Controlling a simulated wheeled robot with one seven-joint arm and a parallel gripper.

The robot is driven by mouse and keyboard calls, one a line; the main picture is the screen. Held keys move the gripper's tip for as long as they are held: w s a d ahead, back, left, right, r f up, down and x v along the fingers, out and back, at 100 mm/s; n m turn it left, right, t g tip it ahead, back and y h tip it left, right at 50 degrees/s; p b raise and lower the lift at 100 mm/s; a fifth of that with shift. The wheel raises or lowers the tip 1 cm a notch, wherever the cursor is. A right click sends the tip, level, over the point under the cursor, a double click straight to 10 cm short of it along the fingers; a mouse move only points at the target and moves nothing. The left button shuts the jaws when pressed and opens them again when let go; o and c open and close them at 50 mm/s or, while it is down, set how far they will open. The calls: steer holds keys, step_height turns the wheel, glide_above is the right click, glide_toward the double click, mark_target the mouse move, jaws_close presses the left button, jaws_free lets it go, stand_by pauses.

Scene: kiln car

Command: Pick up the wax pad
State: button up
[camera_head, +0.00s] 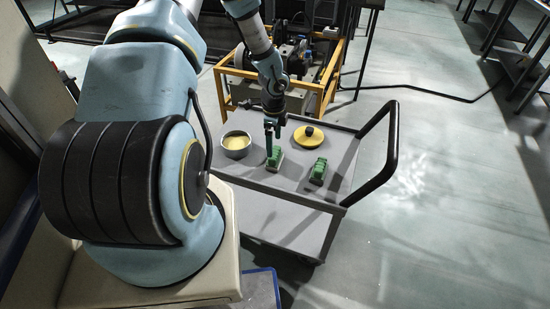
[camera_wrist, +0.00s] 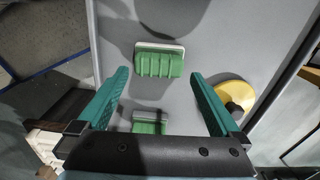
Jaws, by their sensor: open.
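A round yellow pad with a dark knob (camera_head: 308,136), which looks like the wax pad, lies on the far right part of the grey cart top. In the wrist view the yellow pad (camera_wrist: 228,88) is at the right, partly hidden behind the right finger. My gripper (camera_head: 269,146) is open and empty, pointing down above the cart near the left green ribbed block (camera_head: 274,158), to the left of the pad. In the wrist view my gripper (camera_wrist: 160,76) has its fingers spread wide, with one green block (camera_wrist: 158,63) just beyond the tips.
A second green block (camera_head: 318,171) stands at the cart's right front. A metal bowl (camera_head: 235,151) with yellowish contents stands at the left. The cart top (camera_head: 290,184) is bare at the front. A black handle (camera_head: 388,160) rises at the right, and a yellow frame (camera_head: 333,75) stands behind.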

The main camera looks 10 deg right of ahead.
mark_target(275, 152)
steer(key=shift+s+d+f+p, duration=0.1)
steer(key=shift+f+p, duration=0.35)
steer(key=shift+f, duration=0.95)
steer(key=shift+s+f+p, duration=0.1)
steer(key=shift+f+p, duration=0.35)
steer(key=shift+f, duration=0.95)
steer(key=shift+c, duration=0.4)
steer(key=c, duration=1)
steer(key=shift+r, duration=0.1)
step_height(275, 152, up, 10)
steer(key=shift+f+b, duration=0.1)
steer(key=shift+b, duration=0.85)
